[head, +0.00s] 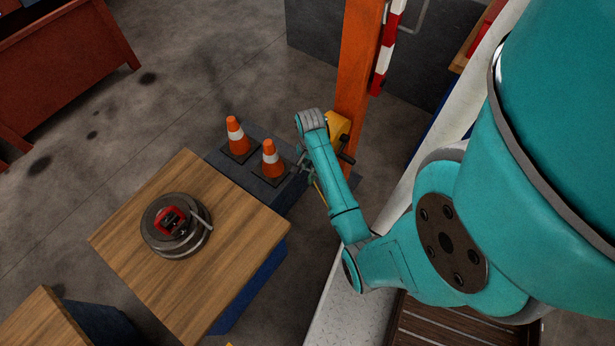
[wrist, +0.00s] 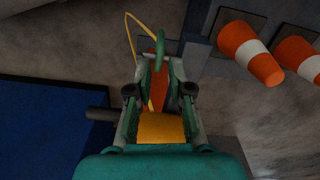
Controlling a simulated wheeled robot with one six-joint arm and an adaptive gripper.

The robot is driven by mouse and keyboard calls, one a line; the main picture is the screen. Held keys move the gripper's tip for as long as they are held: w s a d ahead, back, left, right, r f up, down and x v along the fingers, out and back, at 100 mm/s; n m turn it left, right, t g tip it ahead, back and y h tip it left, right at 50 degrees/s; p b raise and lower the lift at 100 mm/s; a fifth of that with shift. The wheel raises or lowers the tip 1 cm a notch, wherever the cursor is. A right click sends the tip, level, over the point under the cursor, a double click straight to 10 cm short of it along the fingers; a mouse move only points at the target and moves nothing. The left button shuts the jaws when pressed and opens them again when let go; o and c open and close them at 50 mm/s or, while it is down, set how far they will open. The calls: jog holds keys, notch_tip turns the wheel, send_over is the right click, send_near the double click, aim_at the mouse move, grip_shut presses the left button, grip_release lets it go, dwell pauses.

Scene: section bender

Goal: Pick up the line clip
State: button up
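What I take to be the line clip is the green hooked ring (wrist: 161,52) with a thin yellow line (wrist: 134,40) looped beside it in the wrist view. An orange piece (wrist: 158,82) lies just below the ring in the picture. My gripper (wrist: 159,68) has its two fingers on either side of the orange piece. Whether they touch it, the frames do not show clearly. A yellow block (wrist: 161,128) shows between the finger bases.
An orange post (head: 357,70) stands close to my gripper. Two traffic cones (head: 236,135) (head: 270,158) stand on a dark slab to the left. A wooden table (head: 130,230) carries a round grey device (head: 160,242) with a red part. Bare floor lies beyond.

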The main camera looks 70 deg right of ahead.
aim_at(310, 175)
jog(key=shift+d+f, duration=0.15)
jog(key=shift+f, duration=2.2)
jog(key=shift+d+f, duration=0.1)
jog(key=shift+f, duration=2.25)
grip_shut()
